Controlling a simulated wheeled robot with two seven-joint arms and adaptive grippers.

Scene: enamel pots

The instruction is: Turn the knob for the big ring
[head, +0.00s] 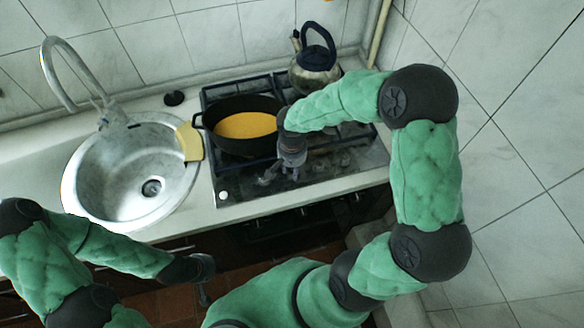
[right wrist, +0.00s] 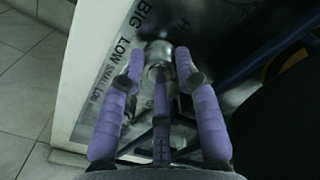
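In the right wrist view a silvery round knob (right wrist: 158,52) sits on the hob's panel. The word BIG and the word LOW are printed beside it. My right gripper (right wrist: 159,66) has its purple fingers spread, with fingertips on both sides of the knob and a small gap visible. I cannot tell whether any finger touches it. In the head view my right gripper (head: 275,176) is over the front of the black hob (head: 340,163) and hides the knob. My left gripper (head: 204,292) hangs low in front of the counter, away from the hob; its fingers are too small to judge.
A black pan (head: 204,128) with yellow contents stands on the hob's left side. A kettle (head: 316,72) stands at the back. A round sink (head: 110,185) is to the left. A pale round thing (head: 223,195) is at the hob's front-left corner. A tiled wall (head: 520,150) bounds the right.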

